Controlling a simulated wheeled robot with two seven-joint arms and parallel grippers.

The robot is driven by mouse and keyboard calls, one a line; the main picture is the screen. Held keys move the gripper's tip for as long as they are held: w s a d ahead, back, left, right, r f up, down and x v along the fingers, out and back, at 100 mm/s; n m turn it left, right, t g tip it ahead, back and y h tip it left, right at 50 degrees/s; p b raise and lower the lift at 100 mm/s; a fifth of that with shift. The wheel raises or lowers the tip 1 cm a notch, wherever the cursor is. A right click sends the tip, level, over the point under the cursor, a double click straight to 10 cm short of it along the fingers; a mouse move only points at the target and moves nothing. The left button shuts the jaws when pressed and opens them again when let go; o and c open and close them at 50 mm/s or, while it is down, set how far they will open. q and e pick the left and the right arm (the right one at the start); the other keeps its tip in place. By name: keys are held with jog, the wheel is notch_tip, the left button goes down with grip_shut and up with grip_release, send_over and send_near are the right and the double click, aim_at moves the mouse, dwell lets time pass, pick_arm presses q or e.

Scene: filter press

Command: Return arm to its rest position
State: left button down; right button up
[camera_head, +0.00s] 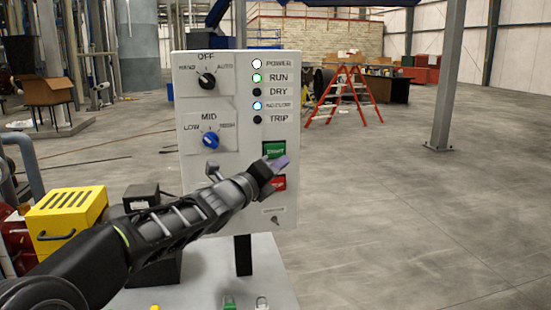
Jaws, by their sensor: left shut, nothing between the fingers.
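My left arm comes in from the lower left and reaches up to a white control panel (233,110). My left gripper (282,163) is shut with nothing in it, in front of the panel beside the green start button (273,149). It partly covers the red button (278,183) below. I cannot tell whether the fingertips touch a button. The upper knob (206,80) is marked OFF, HAND and AUTO; the blue knob (211,141) is marked LOW, MID and HIGH. The POWER, RUN and a blue lamp are lit; DRY and TRIP are dark. My right gripper is not in view.
The panel stands on a dark post (243,255) above a pale base. A yellow box (66,221) is at the left. A red stepladder (344,95) and a grey column (447,80) stand further back. The floor at the right is clear.

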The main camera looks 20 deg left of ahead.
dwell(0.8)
pick_arm(q)
jog(key=s+d+f+n+g+p, duration=0.1)
jog(key=s+d+f+n+g, duration=0.15)
jog(key=f+n, duration=0.75)
jog(key=s+d+f+n+g+p, duration=0.15)
jog(key=d+f+n, duration=0.35)
jog(key=f, duration=0.9)
jog(key=s+d+f+n+g+p, duration=0.1)
jog(key=s+d+f+n+g, duration=0.15)
jog(key=f+n, duration=0.75)
jog(key=s+d+f+n+g+p, duration=0.2)
jog(key=s+d+f+n+g, duration=0.35)
jog(key=s+f, duration=0.85)
jog(key=s+d+f+g+p, duration=0.2)
jog(key=s+d+f+g, duration=0.1)
jog(key=s, duration=0.7)
jog(key=s+d+f+g+h+p, duration=0.1)
jog(key=s+d+f+g, duration=0.2)
jog(key=s, duration=0.7)
jog(key=d+f+m, duration=0.1)
jog(key=d+f, duration=0.1)
jog(key=d, duration=0.1)
jog(key=shift+d+h+p, duration=0.15)
jog(key=shift+h+p, duration=0.15)
jog(key=shift+p, duration=0.1)
